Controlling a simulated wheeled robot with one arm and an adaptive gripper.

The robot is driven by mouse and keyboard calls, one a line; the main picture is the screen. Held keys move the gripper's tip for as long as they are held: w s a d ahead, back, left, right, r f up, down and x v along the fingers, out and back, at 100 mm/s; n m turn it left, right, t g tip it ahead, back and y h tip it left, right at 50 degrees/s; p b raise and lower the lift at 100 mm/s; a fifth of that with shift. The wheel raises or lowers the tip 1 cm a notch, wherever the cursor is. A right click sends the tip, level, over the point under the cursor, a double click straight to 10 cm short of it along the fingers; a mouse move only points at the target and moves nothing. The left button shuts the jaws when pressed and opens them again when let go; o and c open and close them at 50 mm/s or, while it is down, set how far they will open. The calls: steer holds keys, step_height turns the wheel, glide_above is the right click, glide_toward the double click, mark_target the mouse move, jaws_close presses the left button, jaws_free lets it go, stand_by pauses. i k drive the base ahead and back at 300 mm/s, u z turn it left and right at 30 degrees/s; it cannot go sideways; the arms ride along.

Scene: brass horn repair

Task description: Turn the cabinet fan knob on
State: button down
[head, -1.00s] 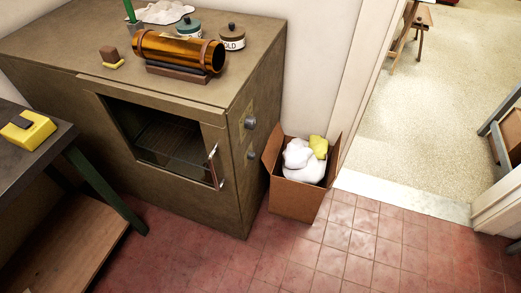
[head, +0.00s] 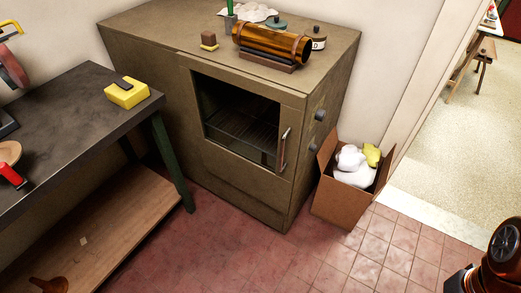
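The cabinet (head: 240,203) is a squat olive-brown box with a glass-windowed door (head: 240,120) on its front, and the door is closed. A metal handle (head: 283,150) stands upright at the door's right edge. Two grey round knobs are on the cabinet's right side: an upper knob (head: 320,115) and a lower knob (head: 314,147). Labels near them are too small to read, so I cannot tell which is the fan knob or how either is set.
A cardboard box (head: 338,206) with white and yellow cloths stands close by the cabinet's right side, below the knobs. An amber cylinder (head: 270,42) rests on the cabinet top. A dark workbench (head: 70,125) stands at left. Red tiled floor (head: 250,262) in front is clear.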

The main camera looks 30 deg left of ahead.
mark_target(313, 148)
steer(key=u, duration=2.35)
steer(key=k, duration=0.85)
steer(key=z, duration=0.45)
